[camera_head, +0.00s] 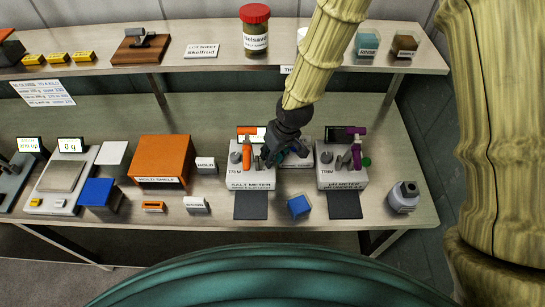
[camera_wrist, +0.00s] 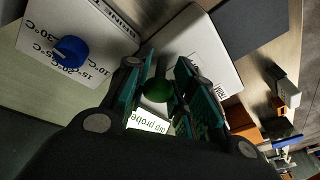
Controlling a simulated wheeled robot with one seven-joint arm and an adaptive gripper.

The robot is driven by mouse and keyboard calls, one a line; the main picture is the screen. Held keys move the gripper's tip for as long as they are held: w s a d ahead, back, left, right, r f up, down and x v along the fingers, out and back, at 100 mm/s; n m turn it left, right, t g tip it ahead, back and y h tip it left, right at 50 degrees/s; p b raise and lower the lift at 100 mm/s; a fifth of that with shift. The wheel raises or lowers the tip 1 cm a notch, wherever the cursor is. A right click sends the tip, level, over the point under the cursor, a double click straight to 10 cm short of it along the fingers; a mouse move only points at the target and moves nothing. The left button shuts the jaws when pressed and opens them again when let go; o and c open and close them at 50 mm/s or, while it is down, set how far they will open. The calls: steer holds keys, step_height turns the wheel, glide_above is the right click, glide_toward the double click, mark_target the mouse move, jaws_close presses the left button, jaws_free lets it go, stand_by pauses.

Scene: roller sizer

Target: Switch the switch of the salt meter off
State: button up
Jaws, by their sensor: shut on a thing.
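The salt meter (camera_head: 251,180) is a light grey box on the bench, with a grey trim knob, an orange probe (camera_head: 247,152) and a lit display. In the wrist view its pale casing (camera_wrist: 205,38) lies beyond the fingers, and its display (camera_wrist: 149,121) reads "dip probe" upside down. My gripper (camera_head: 284,148) is at the meter's right side. In the wrist view its teal-padded fingers (camera_wrist: 167,88) are shut on a round dark green switch knob (camera_wrist: 157,90). The knob is partly covered by the fingers; its on or off position cannot be told.
The pH meter (camera_head: 342,180), with a purple probe, stands close on the right. A box with a blue knob and temperature marks (camera_wrist: 70,51) is beside my gripper. A blue cube (camera_head: 299,206) lies in front, an orange box (camera_head: 162,158) left. A shelf (camera_head: 220,57) runs above.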

steer(key=shift+s+f+t+b, duration=0.2)
steer(key=shift+s+t+b, duration=0.1)
steer(key=shift+t+b, duration=0.7)
steer(key=shift+s+r+t+b, duration=0.2)
steer(key=shift+t+b, duration=0.1)
steer(key=shift+b, duration=0.55)
steer(key=o, duration=0.9)
steer(key=shift+o, duration=0.2)
steer(key=v, duration=1.2)
steer(key=shift+o, duration=0.2)
steer(key=shift+d, duration=0.1)
